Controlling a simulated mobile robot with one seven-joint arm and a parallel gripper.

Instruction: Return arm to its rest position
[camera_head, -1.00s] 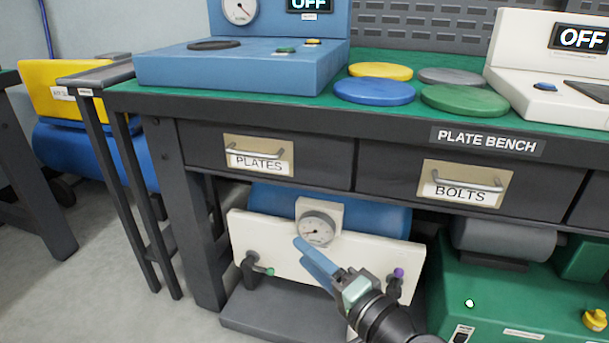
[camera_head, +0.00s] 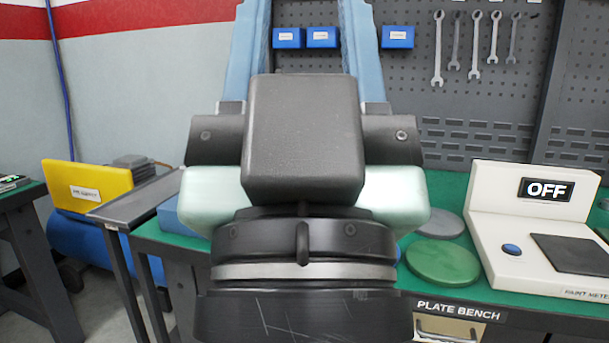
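My gripper (camera_head: 306,30) is large and close in the middle of the head view, pointing up. Its two blue fingers stand wide apart, with nothing seen between them but the wall and pegboard behind. The fingertips run out at the top edge of the picture. My gripper's dark body and wrist hide the middle of the plate bench (camera_head: 455,185) and most of the blue device (camera_head: 170,215) on its left.
A white meter (camera_head: 520,235) reading OFF, a green plate (camera_head: 443,262) and a grey plate (camera_head: 440,223) lie on the bench at right. Wrenches (camera_head: 475,45) and blue bins (camera_head: 397,37) hang behind. A yellow box (camera_head: 88,186) is at left.

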